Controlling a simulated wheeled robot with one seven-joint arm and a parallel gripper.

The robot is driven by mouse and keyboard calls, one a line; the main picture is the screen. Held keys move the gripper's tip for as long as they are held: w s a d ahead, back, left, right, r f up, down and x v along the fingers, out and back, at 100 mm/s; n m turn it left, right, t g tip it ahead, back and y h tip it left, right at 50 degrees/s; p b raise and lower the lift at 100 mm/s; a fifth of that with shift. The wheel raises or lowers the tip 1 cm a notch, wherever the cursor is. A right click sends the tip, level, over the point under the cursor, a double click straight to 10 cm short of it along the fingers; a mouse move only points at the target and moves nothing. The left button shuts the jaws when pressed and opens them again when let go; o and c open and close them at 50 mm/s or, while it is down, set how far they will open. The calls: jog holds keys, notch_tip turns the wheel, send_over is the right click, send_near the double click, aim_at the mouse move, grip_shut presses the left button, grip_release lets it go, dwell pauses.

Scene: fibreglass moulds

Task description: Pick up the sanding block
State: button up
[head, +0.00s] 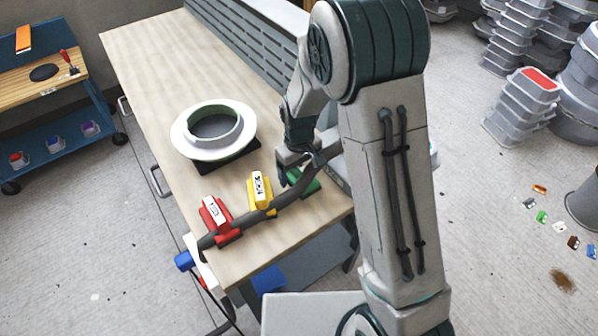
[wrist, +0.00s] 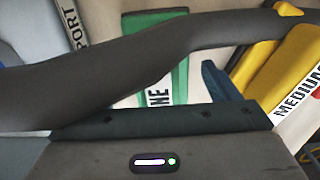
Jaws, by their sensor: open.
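Three coloured blocks with white labels sit in a row near the front of the workbench. The green block (head: 307,187) is at the right, the yellow block (head: 268,212) in the middle and the red block (head: 222,238) at the left. In the wrist view the green block (wrist: 180,57) shows a label partly hidden, ending in "NE", and the yellow block (wrist: 262,52) reads "MEDIUM". My gripper (head: 287,178) is open and empty, low above the bench beside the green block. A dark hose (head: 292,196) crosses in front of the blocks and hides part of the green block in the wrist view (wrist: 150,65).
A white ring-shaped mould (head: 181,140) stands on the workbench (head: 140,60) behind the blocks. A slotted grey panel (head: 235,40) runs along the bench's far side. A blue cart (head: 95,85) stands at left. Stacked grey tubs (head: 515,112) are on the floor at right.

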aim_at(299, 167)
jog(key=c, duration=1.2)
jog(key=shift+o, duration=0.2)
jog(key=shift+r, duration=0.1)
jog(key=shift+r, duration=0.45)
jog(key=r, duration=0.1)
jog(key=s+r+b, duration=0.1)
jog(key=r, duration=0.1)
jog(key=shift+r+b, duration=0.25)
jog(key=shift+b, duration=0.05)
jog(key=s+r+b, duration=0.1)
jog(key=s+r, duration=0.5)
jog(key=s, duration=0.4)
jog(key=shift+s+d+r+b, duration=0.25)
jog(key=shift+s+d+b, duration=0.05)
jog(key=shift+s+b, duration=0.1)
